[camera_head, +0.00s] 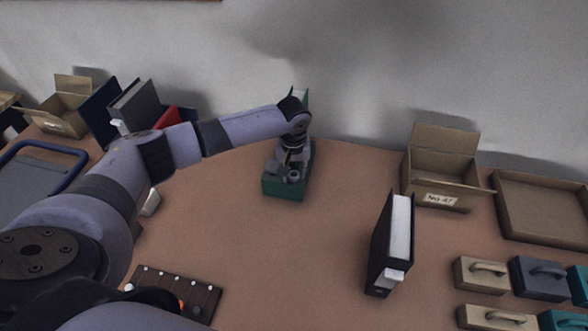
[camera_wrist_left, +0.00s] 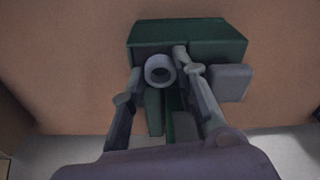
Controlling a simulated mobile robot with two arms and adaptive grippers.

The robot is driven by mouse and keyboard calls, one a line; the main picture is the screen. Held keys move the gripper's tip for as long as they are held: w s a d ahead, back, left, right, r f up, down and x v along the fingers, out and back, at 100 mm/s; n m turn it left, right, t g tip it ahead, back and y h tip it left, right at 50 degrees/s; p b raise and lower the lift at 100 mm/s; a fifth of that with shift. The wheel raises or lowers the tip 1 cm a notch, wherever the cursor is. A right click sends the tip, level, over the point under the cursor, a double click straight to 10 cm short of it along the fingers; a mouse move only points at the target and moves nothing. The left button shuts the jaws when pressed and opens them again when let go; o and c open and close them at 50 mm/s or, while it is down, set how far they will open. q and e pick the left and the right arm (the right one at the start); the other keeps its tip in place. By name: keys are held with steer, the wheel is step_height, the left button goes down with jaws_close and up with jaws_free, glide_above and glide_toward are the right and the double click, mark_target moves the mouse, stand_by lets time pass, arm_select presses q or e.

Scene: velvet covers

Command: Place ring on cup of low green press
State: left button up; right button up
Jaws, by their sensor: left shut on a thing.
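The low green press (camera_head: 285,187) stands on the table near the wall, its front facing me. It also shows in the left wrist view (camera_wrist_left: 190,34). My left gripper (camera_wrist_left: 158,68) reaches down over the press from above. Its fingers are shut on a small light grey ring (camera_wrist_left: 160,70), which sits right at the press's top. The same round grey shape shows in the head view (camera_head: 294,176). The cup under it is hidden, so I cannot tell whether the ring touches it. My right gripper is out of view.
A black binder (camera_head: 378,245) stands right of the press. An open cardboard box (camera_head: 437,190) and a shallow tray (camera_head: 545,205) are at the back right. Handled blocks (camera_head: 482,273) lie at the front right. A dark pegged board (camera_head: 190,290) lies at the front left.

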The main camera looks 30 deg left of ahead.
arm_select(q)
steer(key=o, duration=0.6)
steer(key=shift+f, duration=0.1)
steer(key=shift+r, duration=0.3)
step_height(320, 180, up, 13)
steer(key=s+b, duration=0.1)
steer(key=shift+s+d+f+b, duration=0.2)
steer(key=shift+d+b, duration=0.1)
steer(key=shift+b, duration=0.1)
